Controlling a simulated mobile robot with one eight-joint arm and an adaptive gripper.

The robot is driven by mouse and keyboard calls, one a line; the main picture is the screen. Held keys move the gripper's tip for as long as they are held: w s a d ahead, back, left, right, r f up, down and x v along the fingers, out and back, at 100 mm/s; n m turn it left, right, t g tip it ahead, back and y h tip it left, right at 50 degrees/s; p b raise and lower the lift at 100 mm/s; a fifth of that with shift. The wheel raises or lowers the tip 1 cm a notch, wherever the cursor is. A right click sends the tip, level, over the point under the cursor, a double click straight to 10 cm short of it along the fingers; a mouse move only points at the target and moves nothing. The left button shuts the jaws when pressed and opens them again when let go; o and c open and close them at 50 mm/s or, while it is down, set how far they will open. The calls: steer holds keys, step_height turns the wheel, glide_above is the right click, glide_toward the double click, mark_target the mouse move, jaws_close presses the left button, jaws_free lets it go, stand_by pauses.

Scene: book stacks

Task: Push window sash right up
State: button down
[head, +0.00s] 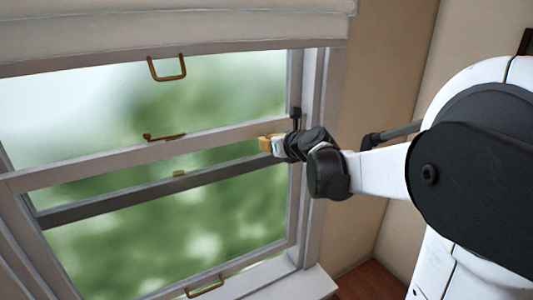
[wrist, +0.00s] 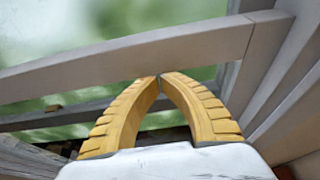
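The window sash has a pale grey rail (head: 100,160) crossing the middle of the window. A brass latch (head: 165,137) sits on that rail, and a brass handle (head: 205,287) is on the bottom rail. My gripper (head: 264,143) is at the right end of the middle rail, near the right jamb. In the wrist view the rail (wrist: 130,57) crosses in front of the yellow fingers (wrist: 160,77). The fingertips meet just at its lower edge with nothing visible between them. I cannot tell whether they touch the rail.
A darker rail (head: 110,203) lies below the pale one, behind glass. A second brass handle (head: 167,67) hangs near the top, under a pale blind (head: 170,28). The right jamb (head: 320,110) is close beside my gripper. A beige wall (head: 385,65) stands to the right.

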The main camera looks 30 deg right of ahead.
mark_target(266, 121)
step_height(266, 121, up, 11)
steer(key=p, duration=0.4)
steer(key=shift+r+p, duration=0.15)
steer(key=shift+p, duration=0.15)
